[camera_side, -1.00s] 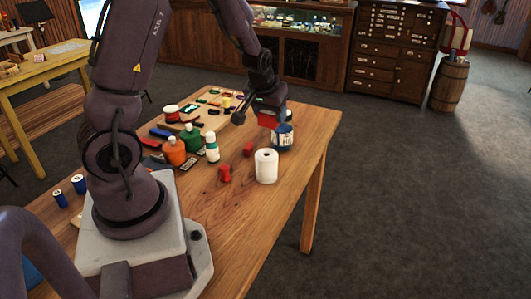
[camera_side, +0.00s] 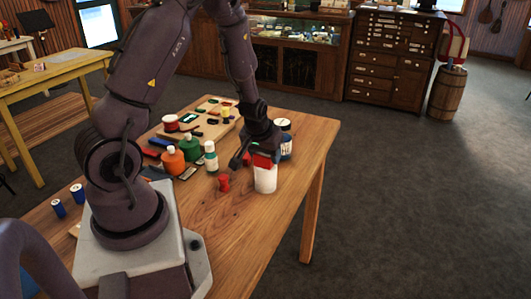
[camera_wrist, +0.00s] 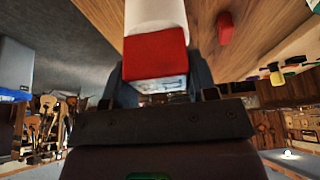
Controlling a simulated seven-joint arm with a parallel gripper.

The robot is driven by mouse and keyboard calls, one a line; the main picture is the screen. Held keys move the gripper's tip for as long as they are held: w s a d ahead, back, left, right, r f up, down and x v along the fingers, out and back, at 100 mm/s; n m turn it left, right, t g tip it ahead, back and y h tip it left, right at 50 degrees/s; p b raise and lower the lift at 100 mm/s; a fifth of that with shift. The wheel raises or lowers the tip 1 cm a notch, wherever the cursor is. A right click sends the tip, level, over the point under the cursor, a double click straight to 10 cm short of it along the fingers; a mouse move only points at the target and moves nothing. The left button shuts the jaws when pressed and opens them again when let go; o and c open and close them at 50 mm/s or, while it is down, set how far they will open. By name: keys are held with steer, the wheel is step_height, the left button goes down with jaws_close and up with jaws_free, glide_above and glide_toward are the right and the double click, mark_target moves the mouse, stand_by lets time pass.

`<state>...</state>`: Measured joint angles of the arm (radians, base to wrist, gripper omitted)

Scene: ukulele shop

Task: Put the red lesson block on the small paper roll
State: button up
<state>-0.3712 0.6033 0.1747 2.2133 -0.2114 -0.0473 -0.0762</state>
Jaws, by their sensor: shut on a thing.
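The red lesson block (camera_side: 262,161) is held in my gripper (camera_side: 264,153), right over the top of the white paper roll (camera_side: 265,181). My gripper is shut on the block. The roll stands upright on the wooden table, its top covered by the block in the side view. In the wrist view the red block (camera_wrist: 155,53) is between the dark fingers, and the white roll (camera_wrist: 155,14) shows just past it. I cannot tell whether the block touches the roll.
A small red piece (camera_side: 224,183) stands left of the roll. A white-and-blue tin (camera_side: 286,143) is close behind my gripper. Green (camera_side: 190,146) and orange (camera_side: 173,161) bottles and a white bottle (camera_side: 211,157) stand to the left. The table front is clear.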

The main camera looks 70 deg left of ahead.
steer(key=shift+f, duration=0.15)
steer(key=o, duration=0.9)
steer(key=v, duration=1.2)
steer(key=s+d+r+m+h, duration=0.1)
steer(key=s+d+r+m, duration=0.2)
steer(key=d+r, duration=0.2)
steer(key=s+d+r+m+t+h, duration=0.1)
steer(key=s+d+r+m, duration=0.2)
steer(key=d+r, duration=0.2)
steer(key=s+d+r+m+t+h, duration=0.1)
steer(key=s+d+r+m, duration=0.2)
steer(key=d+r, duration=0.2)
steer(key=shift+d+r, duration=0.15)
steer(key=shift+d, duration=0.95)
